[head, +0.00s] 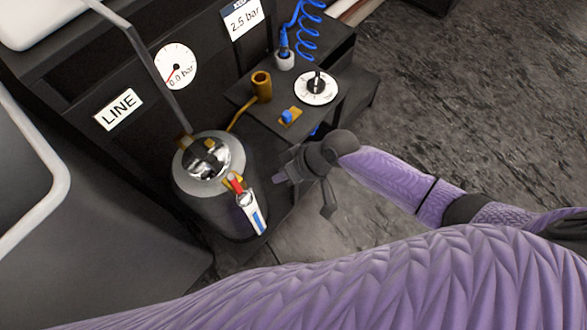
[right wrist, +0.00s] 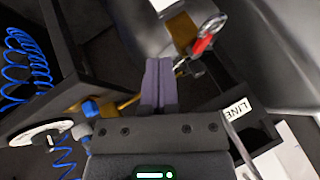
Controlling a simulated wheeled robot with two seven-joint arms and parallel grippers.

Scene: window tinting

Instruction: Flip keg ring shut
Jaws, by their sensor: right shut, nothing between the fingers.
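The grey keg (head: 182,192) stands at the foot of the dark cabinet in the head view, with a shiny metal fitting (head: 208,158) on top. A red lever (head: 235,184) and a small silver ring sit at its front edge, above a white tag with a blue stripe (head: 256,218). The right wrist view shows the silver ring (right wrist: 214,24) and red lever (right wrist: 202,45) beyond the fingers, to their upper right. My right gripper (head: 279,178) is shut and empty, right of the lever and apart from it. My left gripper is out of view.
A dark shelf holds a dial (head: 316,88), a brass cup (head: 261,86) and a blue valve (head: 288,116). A gauge (head: 176,67) and a LINE label (head: 118,109) are on the cabinet. A blue coiled hose (head: 306,35) hangs behind. Floor at right is clear.

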